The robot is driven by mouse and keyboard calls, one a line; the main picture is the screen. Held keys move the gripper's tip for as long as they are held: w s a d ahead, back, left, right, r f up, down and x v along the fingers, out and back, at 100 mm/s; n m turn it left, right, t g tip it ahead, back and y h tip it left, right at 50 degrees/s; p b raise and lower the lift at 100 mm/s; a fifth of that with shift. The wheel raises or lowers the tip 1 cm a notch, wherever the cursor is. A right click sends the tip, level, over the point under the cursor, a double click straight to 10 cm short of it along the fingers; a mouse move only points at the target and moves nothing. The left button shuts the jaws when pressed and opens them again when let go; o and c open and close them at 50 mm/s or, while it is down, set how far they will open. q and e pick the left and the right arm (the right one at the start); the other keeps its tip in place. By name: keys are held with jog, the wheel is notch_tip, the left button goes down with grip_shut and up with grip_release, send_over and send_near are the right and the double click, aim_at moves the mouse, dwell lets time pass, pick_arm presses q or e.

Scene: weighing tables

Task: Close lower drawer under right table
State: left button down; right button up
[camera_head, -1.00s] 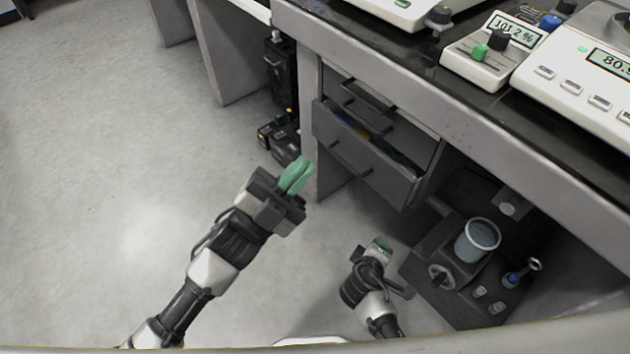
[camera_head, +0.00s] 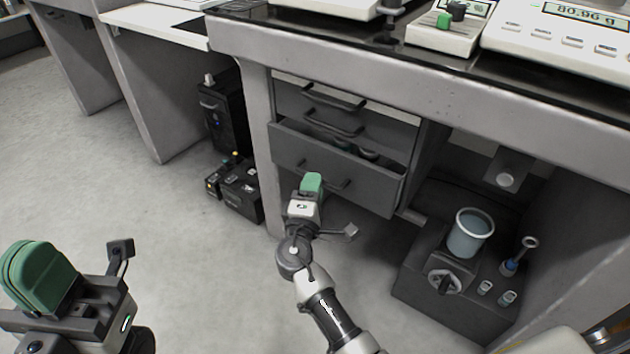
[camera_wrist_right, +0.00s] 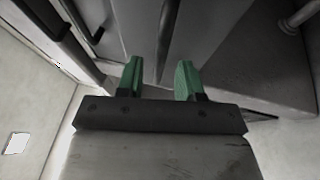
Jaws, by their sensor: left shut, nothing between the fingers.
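The lower drawer (camera_head: 375,187) under the right table is grey with a dark bar handle. It stands partly pulled out, and small items show inside over its front edge. My right gripper (camera_head: 311,183) has green fingertips and is in front of the left part of this drawer's front, by the handle. In the right wrist view its two fingers (camera_wrist_right: 159,80) are apart with nothing between them, facing grey panels. I cannot tell whether it touches the drawer. My left gripper (camera_head: 38,277) is shut and empty at the lower left, away from the drawer.
Closed-looking drawer fronts with handles (camera_head: 335,97) sit above. The table edge (camera_head: 420,95) overhangs. A dark box with a beaker (camera_head: 470,233) stands on the right. Black devices (camera_head: 236,188) stand left of the table's leg. The floor (camera_head: 180,240) on the left is free.

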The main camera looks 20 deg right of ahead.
jog(key=shift+x, duration=1.45)
jog(key=shift+c, duration=0.5)
grip_shut()
